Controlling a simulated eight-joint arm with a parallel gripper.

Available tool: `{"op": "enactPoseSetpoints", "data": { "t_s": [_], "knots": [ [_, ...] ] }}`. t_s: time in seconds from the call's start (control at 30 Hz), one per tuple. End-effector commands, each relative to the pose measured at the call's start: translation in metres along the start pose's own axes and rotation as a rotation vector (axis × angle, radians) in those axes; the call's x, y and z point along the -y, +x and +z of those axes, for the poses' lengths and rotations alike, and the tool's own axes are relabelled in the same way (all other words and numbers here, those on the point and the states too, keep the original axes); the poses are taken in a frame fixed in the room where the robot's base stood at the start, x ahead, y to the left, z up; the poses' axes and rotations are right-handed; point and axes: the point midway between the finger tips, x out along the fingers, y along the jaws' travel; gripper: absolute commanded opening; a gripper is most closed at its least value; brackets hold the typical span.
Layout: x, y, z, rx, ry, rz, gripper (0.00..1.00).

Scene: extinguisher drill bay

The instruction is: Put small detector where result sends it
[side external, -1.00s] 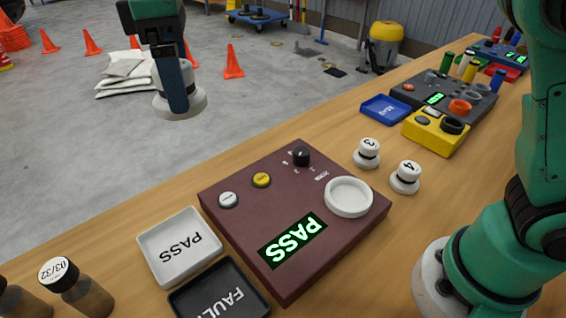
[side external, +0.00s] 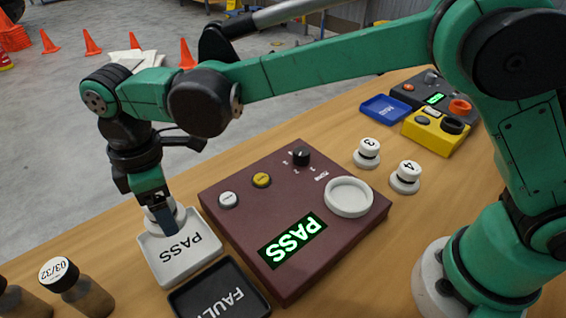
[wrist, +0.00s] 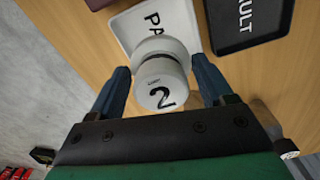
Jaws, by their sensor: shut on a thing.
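My gripper (side external: 162,216) is shut on a small white detector (wrist: 160,88), marked 2 in the wrist view, with a blue finger on each side of it. The detector is at the far left part of the white PASS tray (side external: 190,263); I cannot tell whether it touches the tray floor. The black FAULT tray (side external: 222,296) lies beside the PASS tray and is empty where I see it. The maroon tester (side external: 300,220) shows a lit green PASS on its display (side external: 292,240). Its round white cup (side external: 348,197) is empty.
Two more white detectors, marked 3 (side external: 367,153) and 4 (side external: 405,177), stand right of the tester. A blue tray (side external: 386,108) and a yellow box (side external: 435,130) are farther back. Brown bottles (side external: 78,288) stand at the front left.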

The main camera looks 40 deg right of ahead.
Motion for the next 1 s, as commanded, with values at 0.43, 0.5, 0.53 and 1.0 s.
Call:
{"op": "enactPoseSetpoints", "data": {
  "t_s": [0.43, 0.5, 0.53, 1.0],
  "knots": [
    [0.000, 0.060, 0.000, 0.000, 0.001, 0.000, 0.10],
    [0.000, 0.066, 0.000, 0.000, 0.001, 0.000, 0.10],
    [0.000, 0.068, 0.000, 0.000, 0.001, 0.000, 0.10],
    [0.000, 0.071, 0.000, 0.000, 0.001, 0.000, 0.87]
  ]
}}
